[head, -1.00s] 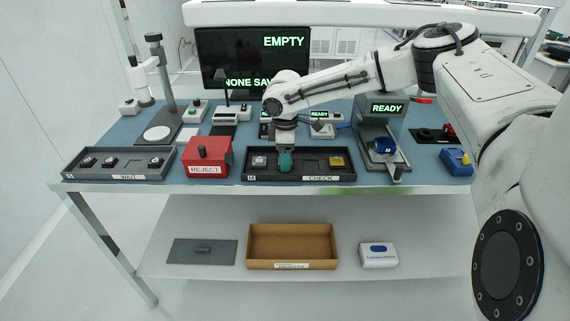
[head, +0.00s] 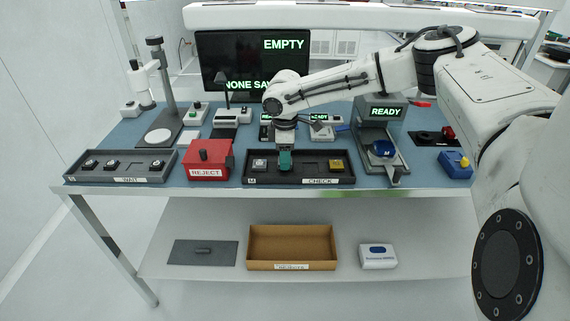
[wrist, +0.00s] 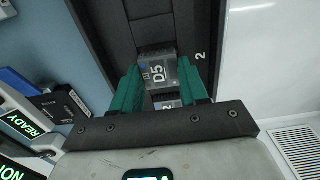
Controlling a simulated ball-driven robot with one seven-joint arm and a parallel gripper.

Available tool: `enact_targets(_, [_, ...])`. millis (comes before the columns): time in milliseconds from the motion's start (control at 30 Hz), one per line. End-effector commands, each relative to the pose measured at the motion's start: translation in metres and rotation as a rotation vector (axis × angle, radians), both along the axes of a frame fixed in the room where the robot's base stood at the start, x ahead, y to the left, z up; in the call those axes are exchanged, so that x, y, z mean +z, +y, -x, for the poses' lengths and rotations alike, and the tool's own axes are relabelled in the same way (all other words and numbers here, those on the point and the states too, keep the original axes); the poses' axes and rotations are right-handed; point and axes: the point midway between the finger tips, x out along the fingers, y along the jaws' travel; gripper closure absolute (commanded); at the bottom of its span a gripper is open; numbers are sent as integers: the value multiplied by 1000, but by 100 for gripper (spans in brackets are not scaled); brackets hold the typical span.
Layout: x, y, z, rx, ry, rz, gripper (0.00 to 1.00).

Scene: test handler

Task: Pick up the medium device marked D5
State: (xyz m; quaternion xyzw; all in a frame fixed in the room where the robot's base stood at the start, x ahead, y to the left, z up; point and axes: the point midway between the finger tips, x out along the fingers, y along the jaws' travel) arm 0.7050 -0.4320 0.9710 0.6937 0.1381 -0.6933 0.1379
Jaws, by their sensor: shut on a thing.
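The grey device marked D5 (wrist: 158,73) sits between the teal fingers of my gripper (wrist: 157,92) in the wrist view. My gripper is shut on it. In the head view my gripper (head: 285,160) points down into a middle slot of the dark CHECK tray (head: 258,181), and the fingers hide the device there. A silver device (head: 260,163) lies in the slot to the left and a gold device (head: 336,163) in the slot at the right end. Part of another grey device (wrist: 167,103) shows just below D5 in the wrist view.
The red REJECT box (head: 207,171) stands left of the tray, with the WAIT tray (head: 95,176) and its several devices beyond. The READY station (head: 385,135) with a blue device (head: 383,149) stands to the right.

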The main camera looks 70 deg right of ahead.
Motion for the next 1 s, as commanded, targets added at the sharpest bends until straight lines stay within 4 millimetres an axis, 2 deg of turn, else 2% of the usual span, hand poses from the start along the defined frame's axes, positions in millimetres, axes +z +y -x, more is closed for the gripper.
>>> enact_targets(733, [35,0,1,-2,1,-1,83])
enact_targets(1000, [38,0,0,-1,1,0,83])
